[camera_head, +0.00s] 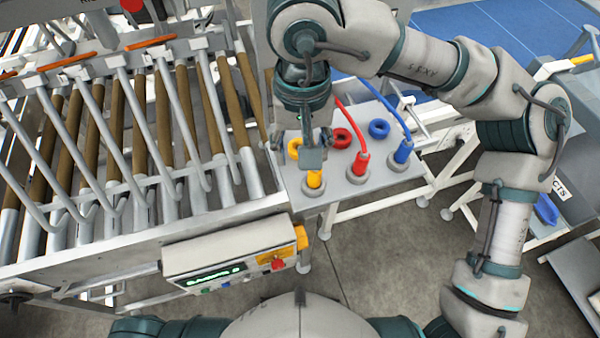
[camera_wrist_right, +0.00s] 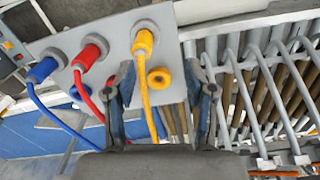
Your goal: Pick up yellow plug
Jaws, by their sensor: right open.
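The yellow plug (camera_head: 314,179) stands in a grey socket at the left end of a small grey panel (camera_head: 345,192). In the right wrist view the yellow plug (camera_wrist_right: 145,42) sits in its socket ahead of the fingertips, with its yellow cable running back between the fingers. My right gripper (camera_head: 314,155) is right above the plug in the head view. In the right wrist view my right gripper (camera_wrist_right: 159,68) is open, with one finger on each side of the cable and clear space beside it. My left gripper is not in view.
A red plug (camera_head: 360,163) and a blue plug (camera_head: 403,152) stand beside it with cables. Yellow, red (camera_head: 341,137) and blue (camera_head: 379,128) rings lie behind them. A roller conveyor (camera_head: 130,140) with metal bars borders the left. A control box (camera_head: 230,255) is in front.

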